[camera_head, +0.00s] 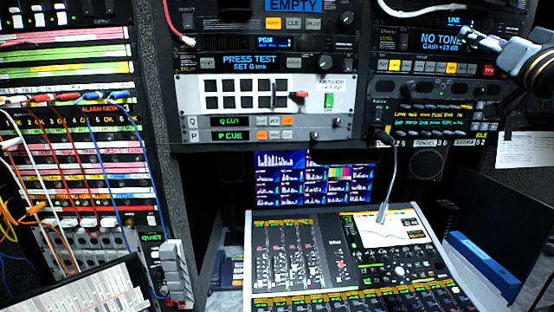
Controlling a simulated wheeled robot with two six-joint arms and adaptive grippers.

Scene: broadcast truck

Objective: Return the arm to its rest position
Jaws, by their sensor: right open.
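My right gripper (468,40) reaches in from the right edge in the head view, in front of the upper right rack unit with the "NO TONE" display (441,41). It is open, with nothing seen between its fingers. Part of my right arm behind it is cut off by the picture edge.
A mixing console (345,262) with a gooseneck lamp (383,212) stands below a screen (312,180). A patch bay (75,150) with cables fills the left. A blue binder (484,262) and paper sheet (525,150) are at right.

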